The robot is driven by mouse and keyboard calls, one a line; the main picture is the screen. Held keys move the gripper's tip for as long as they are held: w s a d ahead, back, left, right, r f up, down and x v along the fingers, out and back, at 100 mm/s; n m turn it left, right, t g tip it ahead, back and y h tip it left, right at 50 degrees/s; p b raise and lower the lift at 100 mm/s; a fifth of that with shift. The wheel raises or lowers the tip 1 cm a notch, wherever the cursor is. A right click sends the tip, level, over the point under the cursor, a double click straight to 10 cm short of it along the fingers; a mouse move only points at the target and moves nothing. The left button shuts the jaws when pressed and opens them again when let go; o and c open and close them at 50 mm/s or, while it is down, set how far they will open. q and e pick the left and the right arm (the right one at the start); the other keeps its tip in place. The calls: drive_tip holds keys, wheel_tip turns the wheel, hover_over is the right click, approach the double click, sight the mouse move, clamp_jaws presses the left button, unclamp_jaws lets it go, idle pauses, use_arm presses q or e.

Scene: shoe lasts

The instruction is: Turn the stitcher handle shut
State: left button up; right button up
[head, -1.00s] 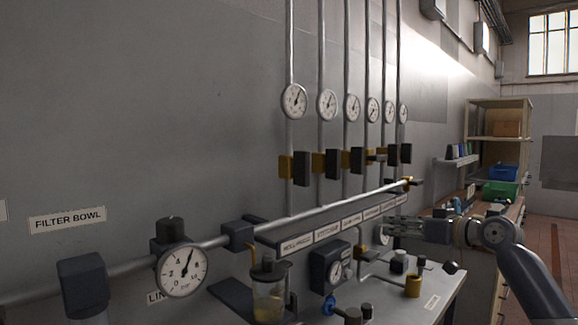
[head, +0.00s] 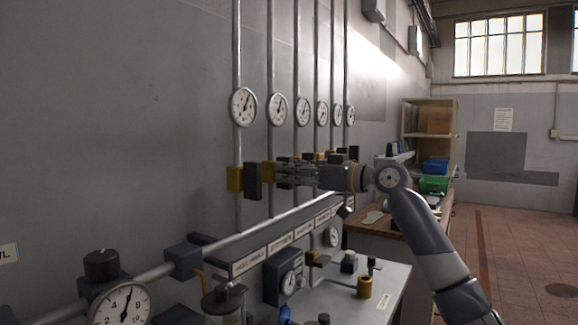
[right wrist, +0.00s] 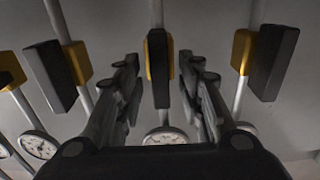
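A row of valves with yellow bodies and dark handles sits on the wall pipes. The second one from the left lines up with the second label on the rail, which seems to read STITCHER (head: 281,243). Its yellow body (head: 268,181) shows beside my right gripper (head: 281,173), which covers its handle in the head view. In the right wrist view the dark stitcher handle (right wrist: 158,68) stands lengthwise along its pipe, between the two spread fingers of my right gripper (right wrist: 164,85). Contact with either finger is not visible. My left gripper is out of view.
The first valve's dark handle (head: 253,181) is close to the left; it also shows in the right wrist view (right wrist: 275,63). Another handle (right wrist: 49,76) is on the other side. Gauges (head: 243,106) hang above. The labelled rail (head: 250,262) and a bench (head: 385,290) lie below.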

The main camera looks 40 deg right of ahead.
drive_tip(key=shift+w+a, duration=0.15)
drive_tip(key=shift+w, duration=0.25)
drive_tip(key=shift+c, duration=0.6)
clamp_jaws()
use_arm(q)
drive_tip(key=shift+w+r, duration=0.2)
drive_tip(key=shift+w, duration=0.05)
